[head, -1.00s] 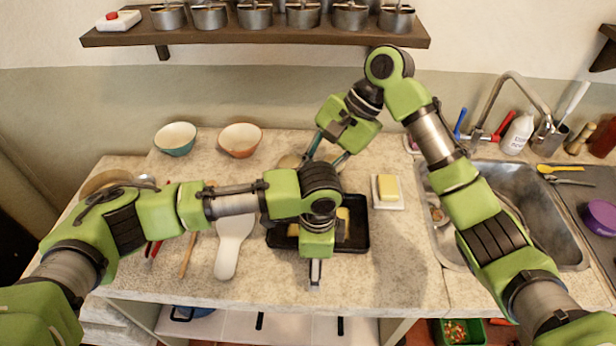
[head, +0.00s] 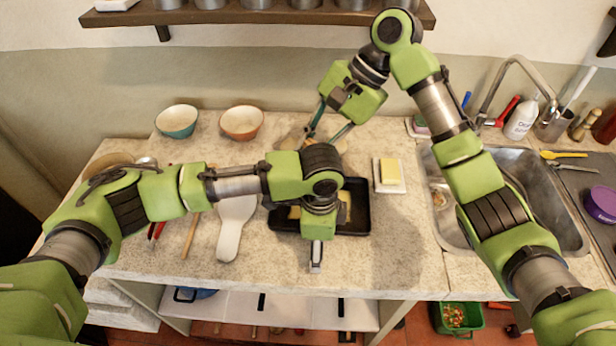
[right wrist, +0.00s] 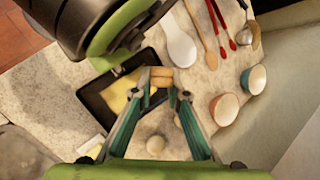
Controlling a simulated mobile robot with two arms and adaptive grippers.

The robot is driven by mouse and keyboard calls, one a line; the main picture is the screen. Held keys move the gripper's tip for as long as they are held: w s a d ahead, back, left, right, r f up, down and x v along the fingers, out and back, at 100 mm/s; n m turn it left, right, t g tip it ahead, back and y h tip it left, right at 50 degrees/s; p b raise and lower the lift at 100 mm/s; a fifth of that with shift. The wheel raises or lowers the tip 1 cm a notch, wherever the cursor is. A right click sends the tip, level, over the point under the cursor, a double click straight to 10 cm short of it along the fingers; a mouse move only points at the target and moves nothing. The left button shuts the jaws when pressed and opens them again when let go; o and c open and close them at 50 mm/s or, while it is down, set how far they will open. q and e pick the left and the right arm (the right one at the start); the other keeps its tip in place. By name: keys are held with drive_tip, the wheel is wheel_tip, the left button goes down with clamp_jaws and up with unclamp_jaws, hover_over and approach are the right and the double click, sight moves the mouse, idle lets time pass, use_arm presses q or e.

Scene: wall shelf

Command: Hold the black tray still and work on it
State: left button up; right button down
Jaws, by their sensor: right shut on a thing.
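The black tray (head: 361,217) lies on the counter, partly hidden under my left arm. It also shows in the right wrist view (right wrist: 92,101), with flat yellow pieces in it. My left gripper (head: 316,266) points down at the tray's front edge; its fingers are seen end-on, so I cannot tell their opening or whether they touch the rim. My right gripper (right wrist: 161,89) is shut on a small tan piece (right wrist: 161,77), which appears beside the tray's edge in that view.
A yellow block on a white dish (head: 390,174) stands right of the tray. A white spatula (head: 233,225) lies left. Two bowls (head: 177,121) (head: 241,123) stand behind. The sink (head: 515,180) is at right.

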drive_tip(key=d+r, duration=0.3)
drive_tip(key=d, duration=0.8)
drive_tip(key=shift+a+f, duration=0.15)
drive_tip(key=shift+f, duration=2.25)
drive_tip(key=shift+r, duration=0.1)
drive_tip(key=shift+d+f, duration=2.1)
drive_tip(key=shift+f, duration=1.55)
drive_tip(key=a+r, duration=0.4)
drive_tip(key=r, duration=0.4)
